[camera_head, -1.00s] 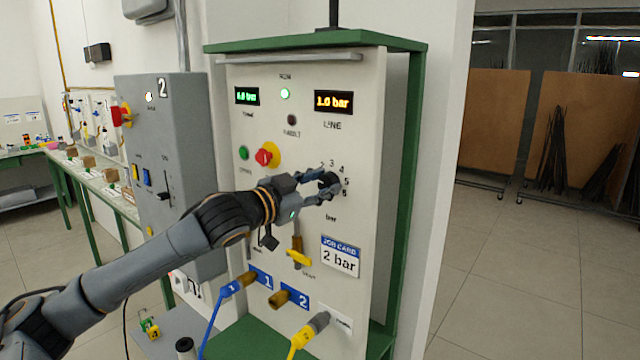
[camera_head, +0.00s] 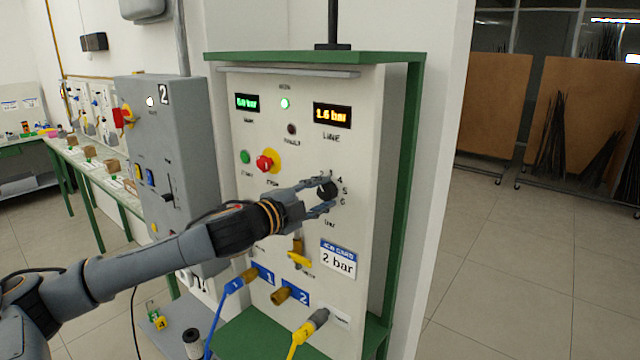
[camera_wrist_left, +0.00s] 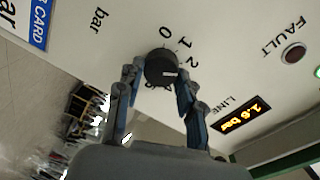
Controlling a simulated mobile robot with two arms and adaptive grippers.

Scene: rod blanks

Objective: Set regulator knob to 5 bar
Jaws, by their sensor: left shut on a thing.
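The black regulator knob (camera_head: 328,189) sits on the white panel, ringed by printed numbers. In the left wrist view the round knob (camera_wrist_left: 160,66) shows a short pale mark; 0, 1 and 2 are readable beside it, and the gripper hides part of the scale. My left gripper (camera_head: 321,197) is shut on the knob, one finger on each side, as the wrist view also shows. The LINE display (camera_head: 332,115) reads about 1.6 bar; it also shows in the wrist view (camera_wrist_left: 240,114). The job card (camera_head: 338,260) says 2 bar. My right gripper is not in view.
Above my arm are a red knob on yellow (camera_head: 266,162) and a green button (camera_head: 245,157). Below are a yellow lever (camera_head: 300,260) and couplings with blue and yellow hoses (camera_head: 308,328). A grey box (camera_head: 155,120) stands at the left. The floor at right is clear.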

